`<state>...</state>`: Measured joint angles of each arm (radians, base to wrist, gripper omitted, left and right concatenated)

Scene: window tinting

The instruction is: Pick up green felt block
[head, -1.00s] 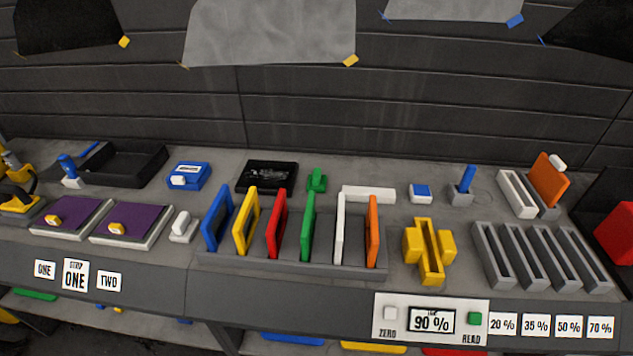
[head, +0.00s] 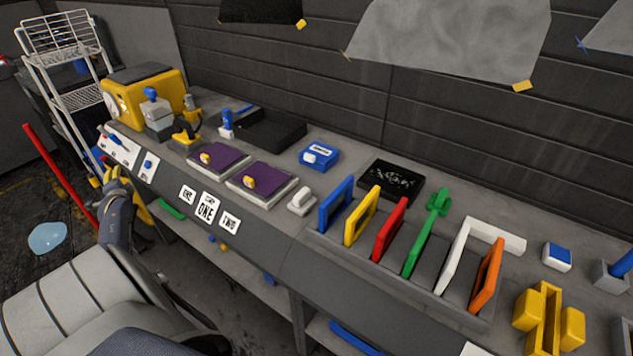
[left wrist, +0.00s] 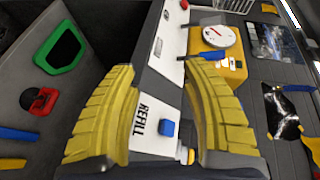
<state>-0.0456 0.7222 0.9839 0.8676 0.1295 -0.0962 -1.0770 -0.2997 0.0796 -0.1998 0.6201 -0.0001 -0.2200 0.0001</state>
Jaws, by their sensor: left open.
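A small green piece (head: 438,201) stands on the bench behind a rack of upright coloured plates in the head view. It is the closest match to the green felt block, though I cannot tell its material. A green plate (head: 424,240) stands in the rack just in front of it. My left gripper (head: 120,183) is at the bench's left front edge, far from the green piece. In the left wrist view its yellow fingers (left wrist: 160,90) are spread apart with nothing held, near a white REFILL label. My right gripper is not in view.
The grey rack (head: 400,275) holds blue, yellow, red, white and orange plates. Two purple pads (head: 262,180), a black tray (head: 270,133) and a yellow machine (head: 140,88) stand further left. A green-rimmed item (left wrist: 62,50) lies below the bench edge.

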